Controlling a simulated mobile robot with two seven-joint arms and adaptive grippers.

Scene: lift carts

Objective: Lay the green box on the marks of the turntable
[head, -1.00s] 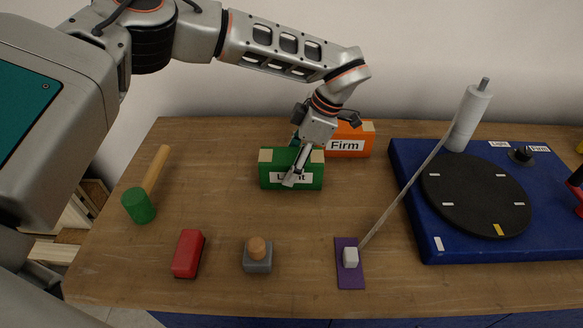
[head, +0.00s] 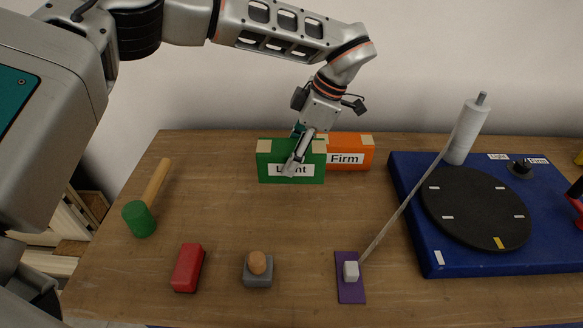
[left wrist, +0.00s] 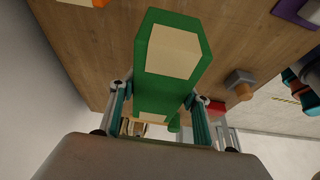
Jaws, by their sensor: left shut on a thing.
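The green box (head: 265,162), labelled "Light" with tan patches on its top corners, is held upright in my left gripper (head: 292,166). The gripper reaches down from above, with one finger across the label. In the left wrist view the green box (left wrist: 153,85) sits between the two fingers, and its tan-patched end faces the camera. It appears slightly above the wooden table. The turntable (head: 475,205) is a black disc with white marks and one yellow mark, on a blue base (head: 435,245) at the right. Its disc is empty.
An orange "Firm" box (head: 352,152) stands just behind the green one. A mallet (head: 140,218), red block (head: 188,268) and knobbed grey block (head: 258,270) lie in front.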

